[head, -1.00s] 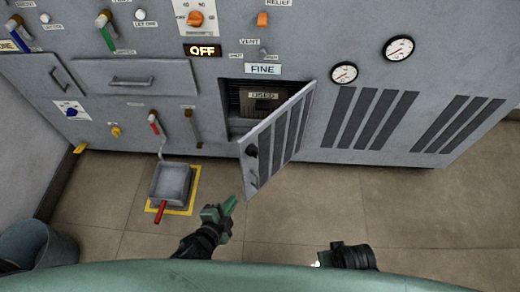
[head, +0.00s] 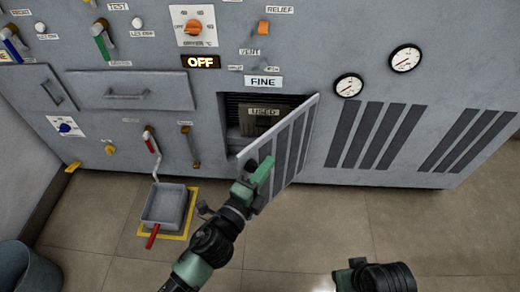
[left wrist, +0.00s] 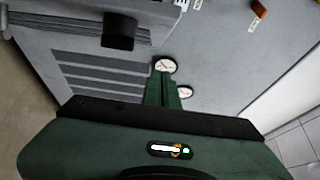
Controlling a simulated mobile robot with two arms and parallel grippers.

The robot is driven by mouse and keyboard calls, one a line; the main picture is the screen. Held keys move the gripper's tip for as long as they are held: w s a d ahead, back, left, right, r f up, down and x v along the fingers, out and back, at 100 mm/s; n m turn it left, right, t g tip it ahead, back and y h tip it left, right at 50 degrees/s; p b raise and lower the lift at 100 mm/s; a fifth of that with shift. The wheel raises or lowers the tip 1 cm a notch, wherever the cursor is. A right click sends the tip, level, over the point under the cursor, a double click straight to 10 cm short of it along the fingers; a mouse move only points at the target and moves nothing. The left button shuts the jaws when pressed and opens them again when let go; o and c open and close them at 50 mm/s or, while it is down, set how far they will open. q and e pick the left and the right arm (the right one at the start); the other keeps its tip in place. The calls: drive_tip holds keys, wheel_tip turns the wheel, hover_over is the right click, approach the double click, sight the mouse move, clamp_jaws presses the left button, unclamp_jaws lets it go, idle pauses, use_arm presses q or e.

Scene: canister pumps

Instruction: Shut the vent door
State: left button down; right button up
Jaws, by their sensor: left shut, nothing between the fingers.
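The vent door (head: 291,146) is a grey slatted panel on the cabinet front. It stands open, hinged at its right side, with its free edge swung out toward me. Behind it is the dark opening (head: 232,108) with a box marked USED (head: 262,122). My left gripper (head: 265,168) is shut and empty, in front of the door's outer face near its free edge; I cannot tell whether it touches. In the left wrist view, the shut fingers (left wrist: 163,92) point past the slats and a black knob (left wrist: 119,30). My right gripper (head: 345,279) shows only partly at the bottom.
A grey pan (head: 164,205) with a red handle sits on a yellow-marked floor patch left of the door. A bucket (head: 20,270) stands at the lower left. Two gauges (head: 349,86) are right of the opening. The tiled floor on the right is clear.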

sight(260, 151)
use_arm(q)
drive_tip(key=shift+w+a, duration=0.3)
drive_tip(key=shift+w, duration=0.55)
drive_tip(key=shift+w+a, duration=0.35)
drive_tip(key=shift+w, duration=0.45)
drive_tip(key=shift+w+a, duration=0.3)
drive_tip(key=shift+w, duration=0.55)
